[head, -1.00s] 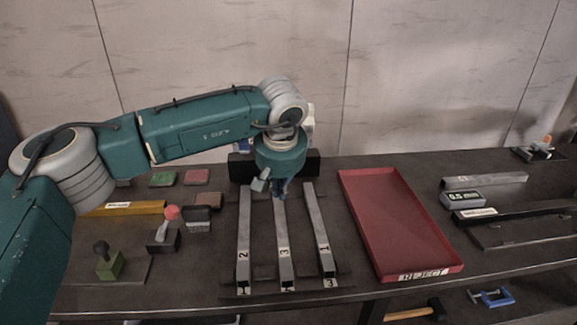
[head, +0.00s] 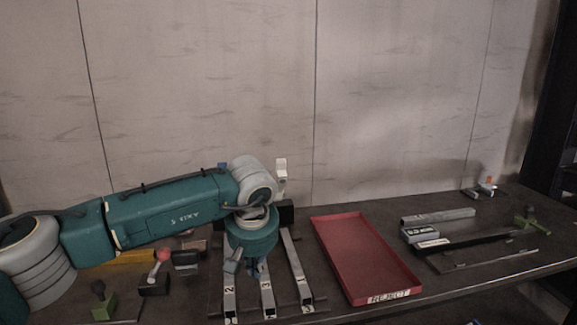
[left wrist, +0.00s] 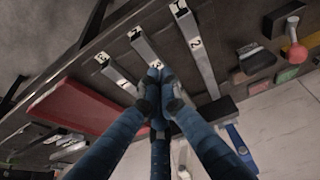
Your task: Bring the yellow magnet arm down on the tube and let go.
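Three grey square tubes lie side by side, numbered 2 (head: 230,297), 3 (head: 267,293) and 1 (head: 298,262). A yellow bar with a white label (head: 135,257), the only yellow thing I see, lies left of them, partly behind my arm. My left gripper (head: 253,268) points down over the far part of the middle tube. In the left wrist view its fingers (left wrist: 158,92) come close together at the middle tube (left wrist: 147,50). I cannot tell whether they grip it. The yellow bar is apart from this gripper. My right gripper does not show.
A red REJECT tray (head: 365,258) is right of the tubes. Further right are a gauge block (head: 420,234), a grey bar (head: 438,216) and a green-handled tool (head: 525,218). A red-knobbed stamp (head: 155,275) and a green stamp (head: 103,302) stand at left.

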